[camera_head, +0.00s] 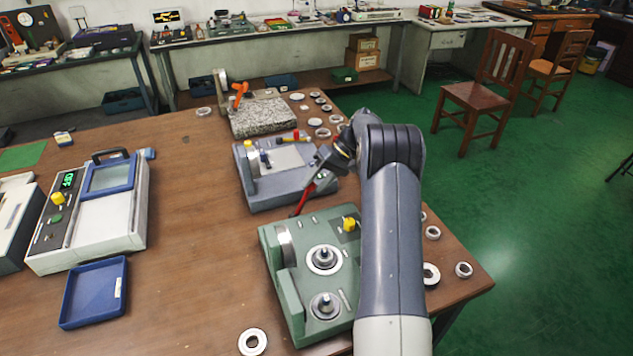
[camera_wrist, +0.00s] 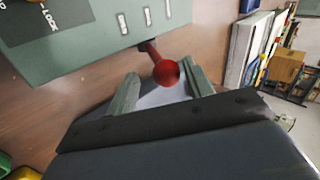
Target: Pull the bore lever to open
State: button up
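The bore lever is a rod with a round red knob; in the wrist view (camera_wrist: 168,74) it sticks out from the edge of a grey-green gauge body (camera_wrist: 85,45). In the head view the red lever (camera_head: 303,200) rises at the back of the green bore gauge (camera_head: 285,290), which carries two ringed posts and a yellow knob. My gripper (camera_wrist: 161,70) is open, one finger on each side of the red knob, with a gap visible on both sides. In the head view my gripper (camera_head: 322,168) is small and partly hidden by my arm.
A grey gauge (camera_head: 262,190) stands just behind the green one, near my gripper. A granite block stand (camera_head: 258,118) is farther back. Several bearing rings (camera_head: 431,272) lie along the right table edge. A blue tray (camera_head: 95,292) and a display unit (camera_head: 105,225) are left; brown tabletop between is clear.

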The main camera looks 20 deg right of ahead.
jog(key=shift+r, duration=0.1)
jog(key=v, duration=1)
jog(key=shift+d+r+b, duration=0.2)
jog(key=shift+r+b, duration=0.05)
jog(key=shift+b, duration=0.05)
dwell(0.9)
